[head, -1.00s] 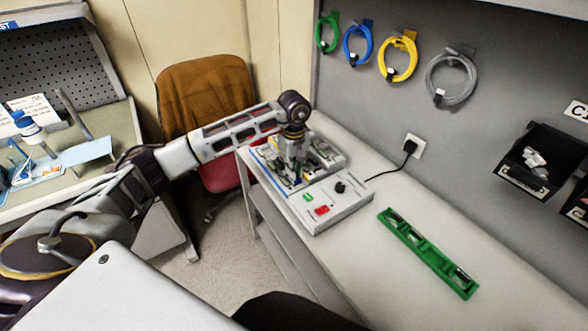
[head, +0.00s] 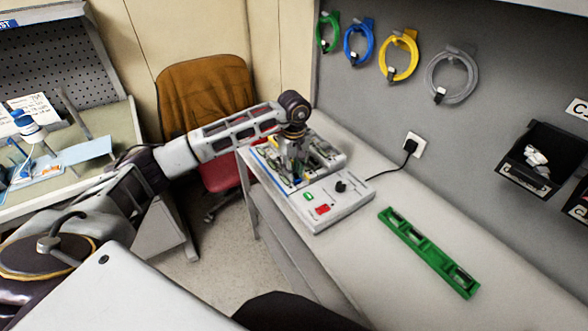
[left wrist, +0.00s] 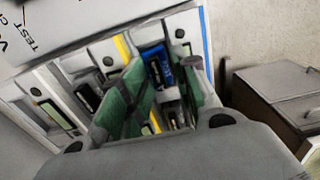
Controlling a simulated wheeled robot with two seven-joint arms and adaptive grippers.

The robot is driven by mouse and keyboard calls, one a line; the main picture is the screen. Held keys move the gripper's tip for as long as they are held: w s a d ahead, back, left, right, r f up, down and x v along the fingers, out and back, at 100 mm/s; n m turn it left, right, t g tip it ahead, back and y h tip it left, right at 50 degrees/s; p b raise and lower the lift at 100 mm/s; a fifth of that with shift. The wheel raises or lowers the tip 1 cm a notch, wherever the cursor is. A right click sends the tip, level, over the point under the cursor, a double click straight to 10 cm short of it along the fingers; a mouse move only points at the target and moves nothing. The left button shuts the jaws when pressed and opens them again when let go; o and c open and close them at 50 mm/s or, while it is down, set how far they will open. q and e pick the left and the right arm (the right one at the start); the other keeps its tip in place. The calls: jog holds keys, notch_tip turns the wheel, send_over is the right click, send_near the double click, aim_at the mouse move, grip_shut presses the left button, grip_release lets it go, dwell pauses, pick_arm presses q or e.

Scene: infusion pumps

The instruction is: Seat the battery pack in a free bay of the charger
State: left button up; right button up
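The charger (head: 330,203) stands on the bench, a pale box with a red switch, a green light and a black knob on its front panel. Its bays show in the left wrist view (left wrist: 72,95), with dark slots and yellow and blue edge stripes. My left gripper (head: 293,178) points down over the bays. A blue battery pack (left wrist: 158,66) with a dark face shows between the fingertips, in line with a bay. The fingers partly hide its lower end, so its depth is unclear. My right gripper is out of view.
A green holder (head: 420,245) with several recesses lies on the bench to the right. A black cable runs from the charger to a wall socket (head: 415,145). Black bins (head: 520,180) hang on the wall. The front right of the bench is clear.

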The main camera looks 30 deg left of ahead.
pick_arm(q)
jog(key=shift+w, duration=0.15)
jog(key=shift+r, duration=0.65)
notch_tip(320, 180, up, 11)
jog(key=shift+f, duration=0.2)
jog(key=shift+f, duration=0.1)
dwell(1.1)
